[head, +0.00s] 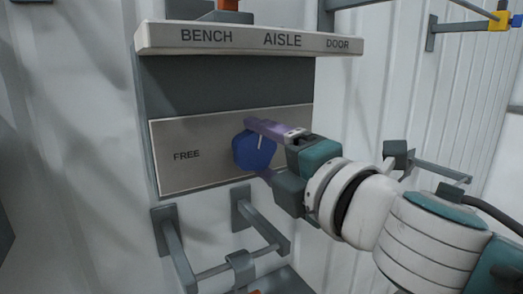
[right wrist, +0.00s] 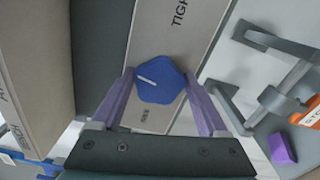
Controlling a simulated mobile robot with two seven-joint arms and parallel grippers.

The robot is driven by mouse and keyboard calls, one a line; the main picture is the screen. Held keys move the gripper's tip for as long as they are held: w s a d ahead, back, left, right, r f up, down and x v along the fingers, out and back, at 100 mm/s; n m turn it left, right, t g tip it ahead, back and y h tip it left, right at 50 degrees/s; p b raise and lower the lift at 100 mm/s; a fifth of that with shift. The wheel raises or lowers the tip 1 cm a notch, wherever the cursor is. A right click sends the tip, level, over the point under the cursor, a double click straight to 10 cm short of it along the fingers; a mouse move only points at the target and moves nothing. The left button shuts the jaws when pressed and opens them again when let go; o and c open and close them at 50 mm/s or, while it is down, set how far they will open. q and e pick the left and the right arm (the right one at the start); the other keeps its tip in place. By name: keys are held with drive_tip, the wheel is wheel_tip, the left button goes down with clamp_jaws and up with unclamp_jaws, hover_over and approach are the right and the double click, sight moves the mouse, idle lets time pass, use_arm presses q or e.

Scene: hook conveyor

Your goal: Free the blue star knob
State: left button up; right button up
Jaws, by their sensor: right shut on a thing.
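The blue knob (head: 252,152) sits on a pale plate (head: 175,180) on the wall panel, with the word FREE on the plate to its left. A white pointer line on the knob points roughly up in the head view. The knob also shows in the right wrist view (right wrist: 160,88), where TIGHT is readable at the far end of the plate. My right gripper (head: 259,149) is shut on the knob, one purple finger above it and one below. In the head view my arm hides the TIGHT side. My left gripper is not in view.
A shelf (head: 250,39) marked BENCH, AISLE and DOOR juts out above the plate. Grey brackets with a bar (head: 240,262) stick out below it. Another bracket (head: 440,168) is behind my right arm. A purple block (right wrist: 281,149) shows in the right wrist view.

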drive_tip(key=o, duration=1.3)
drive_tip(key=shift+c, duration=0.2)
drive_tip(key=b+v, duration=0.2)
drive_tip(key=v, duration=0.8)
drive_tip(key=shift+d+f, duration=0.1)
drive_tip(key=s+d+f+m+g+h, duration=0.15)
drive_tip(key=d+f+m+h, duration=0.45)
drive_tip(key=m, duration=0.6)
drive_tip(key=s+d+f+m+g+h, duration=0.1)
drive_tip(key=s+d+f+m+g, duration=0.1)
drive_tip(key=s+f+m+g, duration=0.35)
drive_tip(key=s+d+f+m+g+h, duration=0.1)
drive_tip(key=s+d+f+m+g, duration=0.15)
drive_tip(key=s, duration=0.65)
drive_tip(key=s+d+f+m+g+h, duration=0.1)
drive_tip(key=s+d+f+m+g, duration=0.15)
drive_tip(key=s+f+m, duration=0.35)
wheel_tip(320, 180, up, 16)
drive_tip(key=n+p, duration=0.1)
drive_tip(key=p, duration=1.3)
drive_tip(key=shift+a+n+p, duration=0.3)
drive_tip(key=shift+p, duration=0.1)
